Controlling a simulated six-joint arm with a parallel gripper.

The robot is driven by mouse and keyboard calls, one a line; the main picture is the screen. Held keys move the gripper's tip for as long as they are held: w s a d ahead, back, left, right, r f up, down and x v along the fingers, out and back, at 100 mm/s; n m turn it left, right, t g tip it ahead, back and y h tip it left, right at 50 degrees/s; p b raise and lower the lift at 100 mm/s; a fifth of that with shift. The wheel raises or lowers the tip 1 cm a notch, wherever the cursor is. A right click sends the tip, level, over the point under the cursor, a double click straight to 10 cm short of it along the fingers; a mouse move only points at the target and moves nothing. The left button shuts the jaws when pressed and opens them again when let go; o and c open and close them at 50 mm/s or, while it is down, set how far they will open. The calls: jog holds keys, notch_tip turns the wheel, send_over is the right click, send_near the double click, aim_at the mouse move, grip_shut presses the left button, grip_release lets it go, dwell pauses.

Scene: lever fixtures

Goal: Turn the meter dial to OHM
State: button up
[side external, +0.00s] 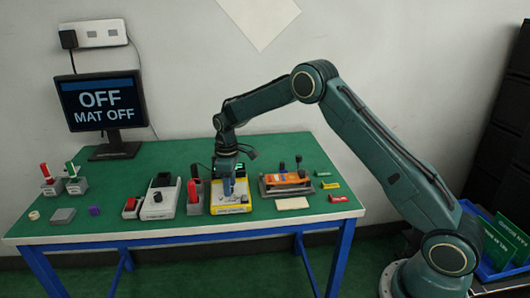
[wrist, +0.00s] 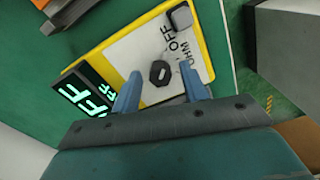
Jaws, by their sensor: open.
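The meter is a yellow case with a pale face, on the green table in the side external view (side external: 231,208). In the wrist view the meter (wrist: 112,50) fills the middle, with a lit display (wrist: 88,96) that appears to read OFF. The dark faceted dial (wrist: 160,73) sits on the pale face, with OFF and OHM printed to its right in the wrist view. My gripper (wrist: 159,80) is open and points down over the meter, its two blue fingers on either side of the dial. I cannot tell whether the fingers touch it. My gripper hides the dial in the side view.
A grey block (wrist: 181,18) stands at the meter's upper corner. Close left are a red-handled lever fixture (side external: 194,196) and a pale box with a black knob (side external: 161,198). An orange device (side external: 287,180) is close right. A monitor (side external: 101,102) reads OFF, MAT OFF.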

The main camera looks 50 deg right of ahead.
jog(key=shift+f, duration=0.2)
grip_shut()
jog(key=shift+m, duration=0.5)
jog(key=m, duration=0.3)
jog(key=shift+m, duration=2.4)
